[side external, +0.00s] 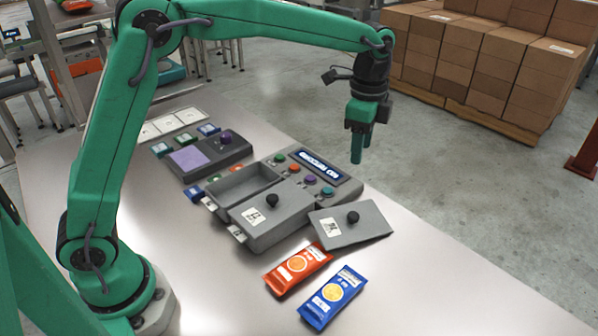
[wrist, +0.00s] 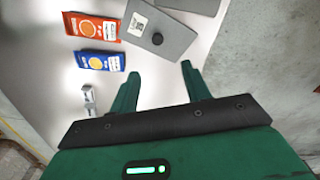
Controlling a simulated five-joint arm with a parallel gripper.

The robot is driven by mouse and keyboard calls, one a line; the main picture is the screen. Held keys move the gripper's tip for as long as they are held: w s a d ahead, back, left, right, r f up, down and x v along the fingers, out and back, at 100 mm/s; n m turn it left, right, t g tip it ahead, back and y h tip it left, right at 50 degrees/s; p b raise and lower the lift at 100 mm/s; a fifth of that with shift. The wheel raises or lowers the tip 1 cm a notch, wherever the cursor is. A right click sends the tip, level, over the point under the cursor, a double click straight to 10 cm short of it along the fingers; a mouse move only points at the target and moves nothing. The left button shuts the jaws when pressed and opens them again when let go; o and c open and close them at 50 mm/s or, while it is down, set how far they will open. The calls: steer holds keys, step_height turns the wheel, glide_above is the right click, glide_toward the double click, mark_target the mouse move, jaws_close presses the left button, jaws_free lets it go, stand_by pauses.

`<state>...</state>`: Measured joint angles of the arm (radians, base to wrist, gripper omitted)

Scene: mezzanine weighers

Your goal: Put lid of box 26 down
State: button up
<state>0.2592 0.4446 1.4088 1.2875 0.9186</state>
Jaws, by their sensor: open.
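A loose grey lid (side external: 362,232) with a black knob and a white label lies on the table, right of the grey box. It also shows in the wrist view (wrist: 177,48), beyond my fingertips. The grey box (side external: 285,238) has an open compartment on the left and a lid (side external: 290,206) with a knob over its right one. The label marks are too small to read surely, so I cannot tell which is 26. My gripper (side external: 358,158) is open and empty, raised above the table's far edge. In the wrist view, its fingers (wrist: 159,84) stand apart with nothing between them.
An orange packet (side external: 297,268) and a blue packet (side external: 332,297) lie in front of the loose lid. A button panel (side external: 318,178) with a lit display stands behind the box. A device with a purple plate (side external: 189,158) is further left. The table's right front is clear.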

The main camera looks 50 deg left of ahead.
steer(key=shift+r, duration=0.7)
steer(key=s+a+r+n+t, duration=0.1)
steer(key=s+a+r+n, duration=0.25)
steer(key=s, duration=0.25)
steer(key=s+a+r+n+t, duration=0.2)
steer(key=s+a+r+n, duration=0.15)
steer(key=s, duration=0.25)
steer(key=s+a+f+n+t, duration=0.1)
steer(key=s+a+f+n, duration=0.1)
steer(key=s, duration=0.5)
steer(key=s+a+f+n+t, duration=0.1)
steer(key=s+a+f+n, duration=0.2)
steer(key=s, duration=0.4)
steer(key=shift+s+a+n+t, duration=0.3)
steer(key=shift+a+n, duration=0.2)
steer(key=shift+n, duration=0.3)
